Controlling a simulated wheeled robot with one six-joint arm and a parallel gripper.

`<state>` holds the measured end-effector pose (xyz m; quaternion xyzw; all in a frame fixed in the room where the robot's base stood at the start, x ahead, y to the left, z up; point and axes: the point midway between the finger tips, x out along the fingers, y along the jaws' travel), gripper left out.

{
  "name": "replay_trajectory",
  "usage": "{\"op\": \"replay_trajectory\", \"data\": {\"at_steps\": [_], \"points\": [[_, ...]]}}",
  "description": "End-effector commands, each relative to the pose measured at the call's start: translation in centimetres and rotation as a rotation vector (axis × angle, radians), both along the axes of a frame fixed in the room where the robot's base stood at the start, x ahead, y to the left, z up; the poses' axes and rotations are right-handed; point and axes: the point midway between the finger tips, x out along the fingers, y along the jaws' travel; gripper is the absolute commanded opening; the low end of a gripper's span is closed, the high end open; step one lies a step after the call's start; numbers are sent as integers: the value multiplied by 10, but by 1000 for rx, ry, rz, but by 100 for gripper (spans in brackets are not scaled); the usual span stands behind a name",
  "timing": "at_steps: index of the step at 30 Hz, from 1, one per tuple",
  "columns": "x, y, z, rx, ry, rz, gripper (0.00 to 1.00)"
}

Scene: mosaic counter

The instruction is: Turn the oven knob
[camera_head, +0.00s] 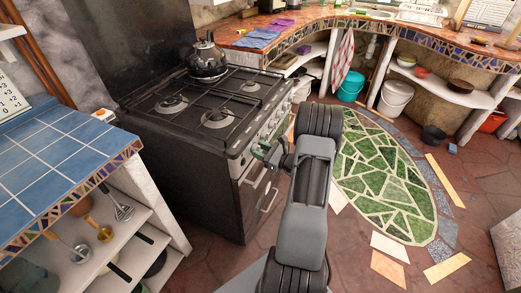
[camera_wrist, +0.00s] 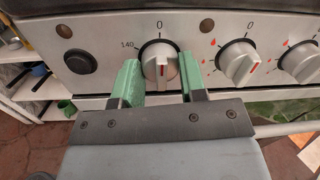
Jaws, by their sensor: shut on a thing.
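The oven knob (camera_wrist: 160,66) is a silver dial with a red mark, on the steel front panel below a printed "0" and beside "140" in the wrist view. My gripper (camera_wrist: 160,78) has green fingers on either side of this knob and is shut on it. The red mark points roughly upward, toward the "0". In the head view my gripper (camera_head: 268,152) is at the front of the stove (camera_head: 190,150), near the left end of its panel. The knob itself is hidden there behind the gripper and arm.
To the right of the held knob are two more silver knobs (camera_wrist: 238,64), close by. A black round button (camera_wrist: 80,62) is to the left. A kettle (camera_head: 206,60) stands on the stove. A blue-tiled counter (camera_head: 60,160) is at the left. The floor with a green mosaic (camera_head: 385,180) is open.

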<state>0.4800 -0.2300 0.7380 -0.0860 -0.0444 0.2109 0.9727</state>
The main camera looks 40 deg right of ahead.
Motion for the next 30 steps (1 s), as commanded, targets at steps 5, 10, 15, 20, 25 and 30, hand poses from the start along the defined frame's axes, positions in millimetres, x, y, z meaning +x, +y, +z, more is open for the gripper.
{"op": "replay_trajectory", "data": {"at_steps": [5, 10, 15, 20, 25, 30], "points": [[0, -1, 1, 6, 2, -2, 15], [0, -1, 1, 6, 1, -2, 15], [0, -1, 1, 5, 2, -2, 48], [0, 0, 0, 5, 2, -1, 63], [0, 0, 0, 5, 2, -1, 64], [-5, -3, 0, 5, 3, -3, 64]]}}
